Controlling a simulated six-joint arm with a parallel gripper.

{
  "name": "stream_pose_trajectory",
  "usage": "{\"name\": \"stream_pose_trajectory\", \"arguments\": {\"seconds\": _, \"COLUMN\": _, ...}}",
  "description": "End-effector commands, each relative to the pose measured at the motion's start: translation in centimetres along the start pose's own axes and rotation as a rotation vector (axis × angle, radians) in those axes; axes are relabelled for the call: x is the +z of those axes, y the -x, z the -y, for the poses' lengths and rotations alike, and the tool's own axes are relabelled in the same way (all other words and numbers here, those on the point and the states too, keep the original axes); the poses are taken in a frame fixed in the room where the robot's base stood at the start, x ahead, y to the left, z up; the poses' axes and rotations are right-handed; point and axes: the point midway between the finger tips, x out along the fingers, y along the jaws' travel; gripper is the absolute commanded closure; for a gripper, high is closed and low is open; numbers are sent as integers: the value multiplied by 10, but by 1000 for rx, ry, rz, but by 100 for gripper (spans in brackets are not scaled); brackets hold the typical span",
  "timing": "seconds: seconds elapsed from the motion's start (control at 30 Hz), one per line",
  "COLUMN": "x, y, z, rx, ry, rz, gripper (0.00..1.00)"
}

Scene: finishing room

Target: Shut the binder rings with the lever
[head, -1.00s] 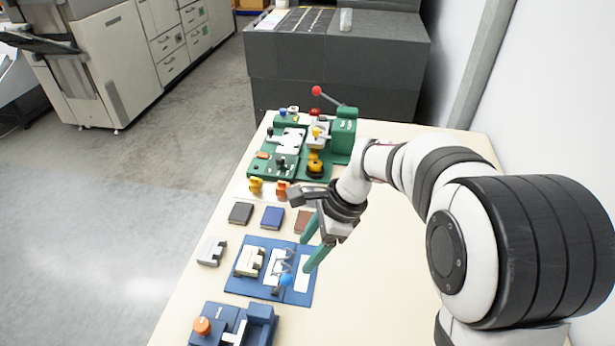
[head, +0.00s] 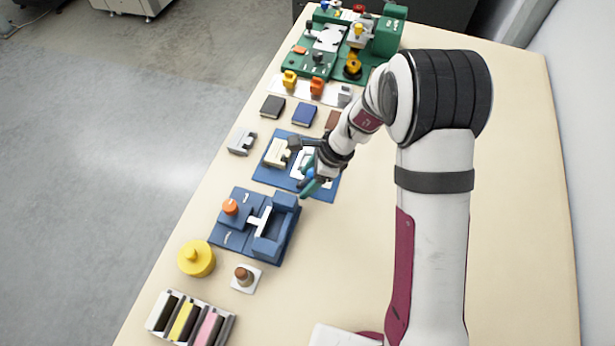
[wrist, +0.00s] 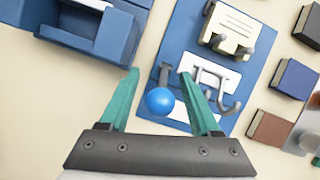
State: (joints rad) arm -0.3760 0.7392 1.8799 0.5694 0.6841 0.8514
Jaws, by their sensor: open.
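The binder mechanism sits on a blue base (wrist: 183,32); the same base (head: 268,179) shows in the head view. In the wrist view, a white plate (wrist: 207,72) carries grey hook-shaped rings (wrist: 231,107), which look parted, though their tips are hard to make out. Beside them a grey lever (wrist: 164,74) ends in a blue ball (wrist: 160,101). My gripper (wrist: 160,76) is open, its green fingers on either side of the lever and ball, with gaps showing. In the head view, my gripper (head: 309,178) is low over the base's near right part and partly hides the rings and lever.
A cream block (wrist: 232,29) stands on the same base. A blue fixture (head: 268,240) with an orange knob is close on the near side. Small books (head: 305,115), a grey clip-like part (head: 241,141) and a green station (head: 387,32) lie beyond. The table's right side is clear.

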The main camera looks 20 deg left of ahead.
Motion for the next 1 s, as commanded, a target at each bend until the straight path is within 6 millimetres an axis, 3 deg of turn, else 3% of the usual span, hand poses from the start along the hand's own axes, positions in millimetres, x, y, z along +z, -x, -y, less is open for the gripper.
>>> {"name": "stream_pose_trajectory", "arguments": {"seconds": 0.2, "x": 0, "y": 0, "z": 0, "rx": 0, "ry": 0, "rz": 0, "gripper": 36}}
{"name": "stream_pose_trajectory", "arguments": {"seconds": 0.57, "x": 0, "y": 0, "z": 0, "rx": 0, "ry": 0, "rz": 1, "gripper": 100}}
{"name": "stream_pose_trajectory", "arguments": {"seconds": 1.0, "x": 0, "y": 0, "z": 0, "rx": 0, "ry": 0, "rz": 1, "gripper": 100}}
